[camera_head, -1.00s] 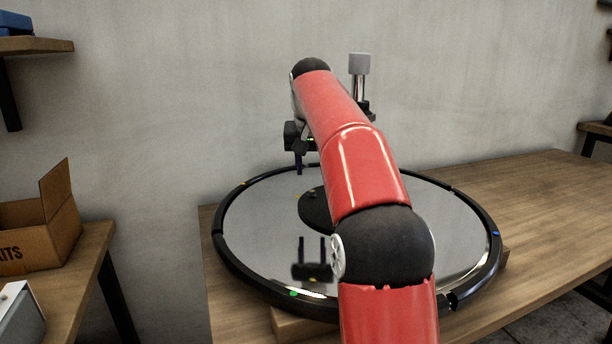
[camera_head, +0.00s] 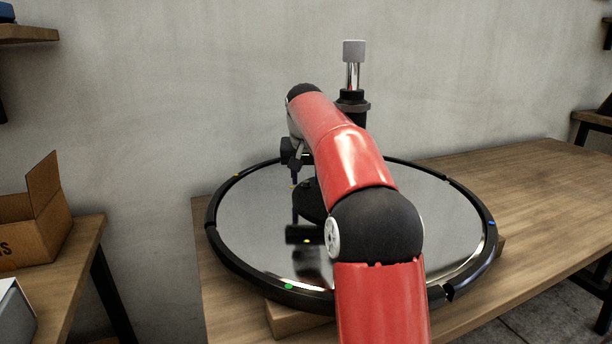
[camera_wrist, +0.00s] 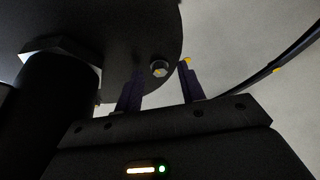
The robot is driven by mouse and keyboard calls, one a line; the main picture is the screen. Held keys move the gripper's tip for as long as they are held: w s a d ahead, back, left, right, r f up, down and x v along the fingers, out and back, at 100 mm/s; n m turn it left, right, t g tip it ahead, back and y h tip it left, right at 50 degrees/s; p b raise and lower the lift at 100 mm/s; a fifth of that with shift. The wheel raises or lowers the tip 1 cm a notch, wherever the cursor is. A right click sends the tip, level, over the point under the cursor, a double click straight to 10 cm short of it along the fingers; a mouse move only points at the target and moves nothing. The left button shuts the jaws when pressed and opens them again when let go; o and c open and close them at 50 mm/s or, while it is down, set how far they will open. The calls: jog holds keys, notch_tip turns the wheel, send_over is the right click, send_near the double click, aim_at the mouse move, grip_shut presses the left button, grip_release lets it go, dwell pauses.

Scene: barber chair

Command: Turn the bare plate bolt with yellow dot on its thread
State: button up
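A dark round plate (camera_wrist: 115,25) fills the upper left of the wrist view. A small bolt with a bright hex head (camera_wrist: 159,68) stands near its edge. A yellow dot (camera_wrist: 186,60) shows right of the bolt, by the tip of my right finger; I cannot tell what surface it is on. My gripper (camera_wrist: 161,78) is open, its dark fingers apart, with the bolt showing in line with the gap. I cannot tell whether the fingers reach around it. In the head view, my gripper (camera_head: 294,176) points down over the disc; my arm hides part of the plate (camera_head: 308,203).
A column with a grey top (camera_head: 353,51) rises behind my arm. In the wrist view, a thick dark post with a hex nut (camera_wrist: 55,52) stands close left.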

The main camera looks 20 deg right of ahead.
grip_shut()
jog(key=shift+m, duration=0.3)
jog(key=m, duration=0.1)
jog(key=m+h, duration=0.1)
jog(key=m, duration=0.1)
jog(key=m+g, duration=0.1)
jog(key=m, duration=0.1)
jog(key=shift+w+a+h, duration=0.25)
jog(key=shift+h, duration=0.15)
jog(key=shift+w+m+g+h, duration=0.15)
jog(key=shift+m+g, duration=0.3)
jog(key=shift+m, duration=0.8)
jog(key=shift+s+m+g+h, duration=0.1)
jog(key=shift+m+g+h, duration=0.25)
jog(key=shift+m, duration=0.9)
grip_release()
